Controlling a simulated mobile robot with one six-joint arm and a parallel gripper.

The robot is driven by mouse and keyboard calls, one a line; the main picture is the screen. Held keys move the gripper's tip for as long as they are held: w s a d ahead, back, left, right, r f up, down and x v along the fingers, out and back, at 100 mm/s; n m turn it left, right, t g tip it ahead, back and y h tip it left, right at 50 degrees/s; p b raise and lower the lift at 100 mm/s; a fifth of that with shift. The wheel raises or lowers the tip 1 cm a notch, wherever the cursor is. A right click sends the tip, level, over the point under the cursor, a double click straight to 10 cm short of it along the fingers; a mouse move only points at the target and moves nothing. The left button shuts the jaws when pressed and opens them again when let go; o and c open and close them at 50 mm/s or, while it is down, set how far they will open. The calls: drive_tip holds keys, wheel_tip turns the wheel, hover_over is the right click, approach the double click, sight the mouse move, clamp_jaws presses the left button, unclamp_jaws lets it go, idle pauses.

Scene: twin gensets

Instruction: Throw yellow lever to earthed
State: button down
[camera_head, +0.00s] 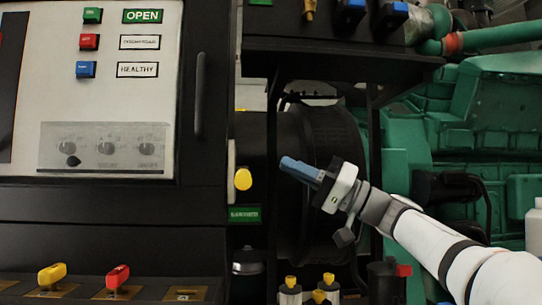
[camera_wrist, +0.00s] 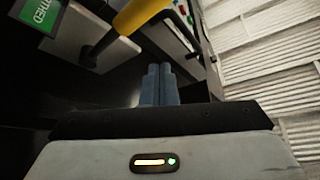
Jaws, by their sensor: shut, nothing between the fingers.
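The yellow lever (camera_head: 243,179) has a rounded yellow end and stands at the right side of the black cabinet, in front of a pale plate. Below it is a green label (camera_head: 244,214), too small to read there. In the wrist view the lever's thick yellow grip (camera_wrist: 140,12) is at the top, on a black shaft from a light plate, and the green label (camera_wrist: 42,14) shows letters ending in "HED". My gripper (camera_head: 285,162) has its blue fingers shut and empty, just right of the lever and apart from it. The fingertips (camera_wrist: 159,70) point toward the lever area.
A yellow handle (camera_head: 51,274) and a red handle (camera_head: 118,277) stand on the cabinet's lower ledge. The cabinet front has a vertical black door handle (camera_head: 199,96). A black round housing (camera_head: 325,150) lies behind my gripper. Several yellow-topped canisters (camera_head: 290,288) stand below.

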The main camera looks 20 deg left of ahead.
drive_tip(key=shift+w+d+f, duration=0.35)
drive_tip(key=shift+d+f, duration=0.05)
drive_tip(key=shift+d, duration=0.3)
drive_tip(key=shift+w+d+f, duration=0.3)
drive_tip(key=shift+d+f, duration=0.1)
drive_tip(key=shift+d, duration=0.25)
drive_tip(key=shift+p, duration=0.3)
drive_tip(key=s+d+f+m+t+h+p, duration=0.65)
drive_tip(key=d+f+m+h+p, duration=0.5)
drive_tip(key=p, duration=0.75)
drive_tip(key=s+d+f+h+p, duration=0.3)
drive_tip(key=s+d+h+p, duration=0.2)
drive_tip(key=s+d+p, duration=0.1)
drive_tip(key=s+d+f+h+p, duration=0.2)
drive_tip(key=s+d+h+p, duration=0.4)
drive_tip(key=s+d, duration=0.2)
drive_tip(key=shift+d+f+m+g+p, duration=0.35)
drive_tip(key=shift+d+f+m, duration=0.1)
drive_tip(key=shift+d, duration=0.75)
drive_tip(key=shift+h, duration=0.25)
